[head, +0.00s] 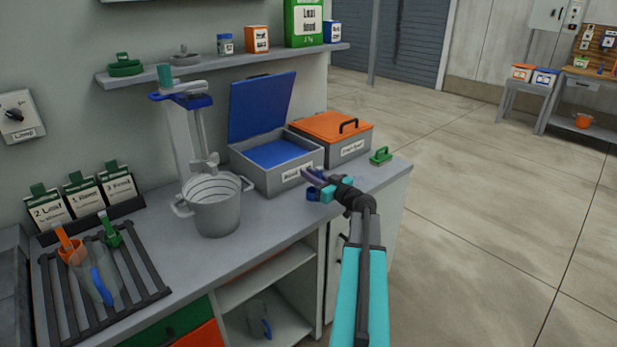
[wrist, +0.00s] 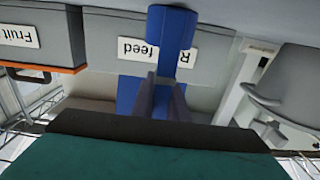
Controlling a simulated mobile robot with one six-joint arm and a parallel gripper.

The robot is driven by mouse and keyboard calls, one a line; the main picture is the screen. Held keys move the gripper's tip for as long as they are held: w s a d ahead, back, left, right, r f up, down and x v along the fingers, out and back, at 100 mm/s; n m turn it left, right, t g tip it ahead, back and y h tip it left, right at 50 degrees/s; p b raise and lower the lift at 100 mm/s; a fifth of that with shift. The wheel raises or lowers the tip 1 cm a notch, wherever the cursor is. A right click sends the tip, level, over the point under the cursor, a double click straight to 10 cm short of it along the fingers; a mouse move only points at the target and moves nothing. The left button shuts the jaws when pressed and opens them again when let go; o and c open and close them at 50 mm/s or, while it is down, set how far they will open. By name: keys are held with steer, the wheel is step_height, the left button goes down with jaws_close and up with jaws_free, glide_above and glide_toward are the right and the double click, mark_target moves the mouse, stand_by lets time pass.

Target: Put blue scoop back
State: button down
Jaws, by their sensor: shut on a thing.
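My gripper (head: 315,177) is in front of the open grey bin (head: 272,179), whose blue lid (head: 262,104) stands raised and which has blue contents. It is shut on the blue scoop (head: 327,194), which is mostly hidden by my gripper in the head view. In the wrist view, the blue scoop (wrist: 172,28) shows at and beyond the fingertips, against the bin's front label. The slatted rack (head: 144,262) at the left holds an orange scoop (head: 68,243) and a green scoop (head: 110,230).
A closed orange-lidded bin (head: 331,125) stands right of the open bin. A metal pot (head: 217,210) stands under a stirrer (head: 200,130). A clear jug with a blue handle (head: 90,280) is on the rack. A green-handled item (head: 381,156) lies near the counter's right end.

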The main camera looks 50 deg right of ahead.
steer(key=c, duration=1.7)
jaws_free()
steer(key=shift+c, duration=0.2)
steer(key=shift+r+p, duration=0.25)
steer(key=shift+p, duration=0.2)
steer(key=s+b, duration=0.3)
steer(key=s, duration=0.9)
steer(key=shift+a+f, duration=0.15)
steer(key=shift+a, duration=0.25)
steer(key=shift+s, duration=0.1)
